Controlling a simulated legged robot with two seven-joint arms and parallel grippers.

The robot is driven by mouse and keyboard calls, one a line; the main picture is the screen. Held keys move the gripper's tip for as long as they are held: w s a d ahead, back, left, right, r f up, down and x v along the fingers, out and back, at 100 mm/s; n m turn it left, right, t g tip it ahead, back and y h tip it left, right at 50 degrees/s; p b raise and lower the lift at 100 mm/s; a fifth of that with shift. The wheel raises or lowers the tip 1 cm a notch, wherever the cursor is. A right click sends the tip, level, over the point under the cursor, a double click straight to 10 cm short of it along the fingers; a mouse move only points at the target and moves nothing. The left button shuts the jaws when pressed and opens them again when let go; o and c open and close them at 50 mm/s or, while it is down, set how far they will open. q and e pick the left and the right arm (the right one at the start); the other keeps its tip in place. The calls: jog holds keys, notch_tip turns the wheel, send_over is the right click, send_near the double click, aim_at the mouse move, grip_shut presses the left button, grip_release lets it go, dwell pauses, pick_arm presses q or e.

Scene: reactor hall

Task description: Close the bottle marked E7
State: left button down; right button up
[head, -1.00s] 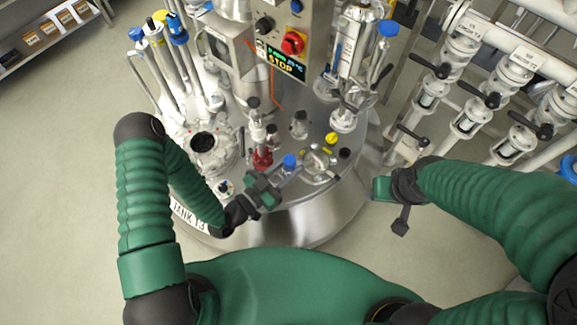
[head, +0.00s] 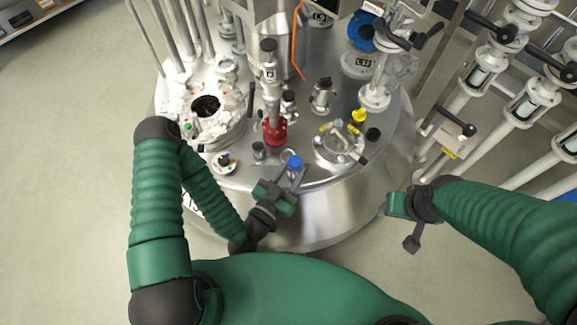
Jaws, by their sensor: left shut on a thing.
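My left gripper (head: 293,175) reaches over the front edge of the steel tank top and is shut on a small blue cap (head: 295,162). Whether a bottle sits under the cap is too small to tell. I cannot read an E7 mark anywhere in the head view, so I cannot pick out that bottle. My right gripper (head: 410,230) hangs in front of the tank at the right, apart from it; whether its fingers are open or shut does not show.
The tank top (head: 225,180) is crowded. A red-based fitting (head: 274,130) stands behind my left gripper, a round glass port (head: 338,143) to its right, and an open round port (head: 206,106) at the left. Valve pipes with black handles (head: 455,122) stand at the right. The floor at left is clear.

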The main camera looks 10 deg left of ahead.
pick_arm(q)
notch_tip(320, 180, down, 9)
jog(key=a+n+y+b, duration=0.1)
jog(key=y+b, duration=0.1)
jog(key=b, duration=0.5)
jog(key=shift+s+a+n+t+b, duration=0.3)
jog(key=shift+s+a+b, duration=0.1)
jog(key=shift+s, duration=0.05)
jog(key=shift+r, duration=0.1)
jog(key=w+a+b, duration=0.1)
jog(key=w+b, duration=0.1)
jog(key=w, duration=0.5)
jog(key=w+a+f+b, duration=0.1)
jog(key=w+a+b, duration=0.1)
jog(key=w, duration=0.5)
jog(key=shift+w+f, duration=0.2)
jog(key=shift+f, duration=0.05)
